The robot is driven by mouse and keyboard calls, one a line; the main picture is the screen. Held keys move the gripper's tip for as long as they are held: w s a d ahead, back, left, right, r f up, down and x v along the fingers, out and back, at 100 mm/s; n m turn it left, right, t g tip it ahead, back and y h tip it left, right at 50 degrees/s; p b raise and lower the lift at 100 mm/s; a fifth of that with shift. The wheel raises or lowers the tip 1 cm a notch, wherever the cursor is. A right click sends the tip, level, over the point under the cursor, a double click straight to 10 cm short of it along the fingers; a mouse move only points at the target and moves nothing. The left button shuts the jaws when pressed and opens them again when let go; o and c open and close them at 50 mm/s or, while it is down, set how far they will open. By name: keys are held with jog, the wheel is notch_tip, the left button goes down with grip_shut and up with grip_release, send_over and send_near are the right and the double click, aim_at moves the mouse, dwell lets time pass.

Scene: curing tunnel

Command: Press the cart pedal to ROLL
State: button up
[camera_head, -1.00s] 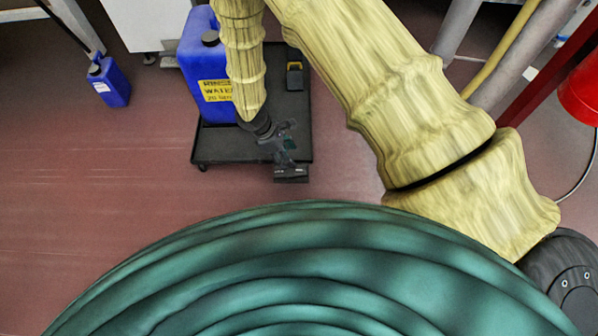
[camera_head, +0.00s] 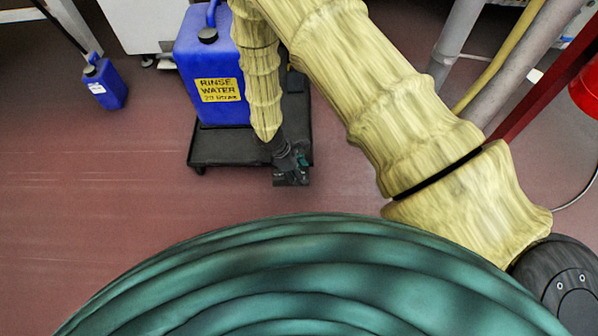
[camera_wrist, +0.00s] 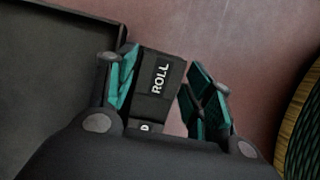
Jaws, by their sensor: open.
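The dark cart (camera_head: 225,150) stands on the floor, and its black pedal (camera_head: 291,180) sticks out at the front right corner. In the wrist view the pedal (camera_wrist: 158,88) shows the word ROLL on its outer part. A letter D shows on the part nearer my palm; the rest of that label is hidden. My gripper (camera_head: 293,160) is right at the pedal in the head view. In the wrist view my gripper (camera_wrist: 160,75) is open, with one teal-padded finger on each side of the pedal. I cannot tell whether it touches the pedal.
A blue rinse water can (camera_head: 205,65) stands on the cart. A smaller blue can (camera_head: 104,84) stands on the floor at left. Grey pipes (camera_head: 458,40) and a red post (camera_head: 545,75) are at right. The floor (camera_head: 90,190) left of the cart is clear.

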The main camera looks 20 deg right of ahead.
jog(key=c, duration=0.7)
jog(key=shift+c, duration=0.2)
jog(key=shift+p, duration=0.3)
jog(key=shift+d+y+p, duration=0.2)
jog(key=shift+y+p, duration=0.25)
jog(key=shift+y, duration=0.15)
jog(key=shift+s+d+f+t+y+p, duration=0.15)
jog(key=shift+f+t+y+p, duration=0.2)
jog(key=shift+y+p, duration=0.3)
jog(key=shift+d+f+t+y+p, duration=0.15)
jog(key=shift+f+t+y+p, duration=0.2)
jog(key=shift+y, duration=0.5)
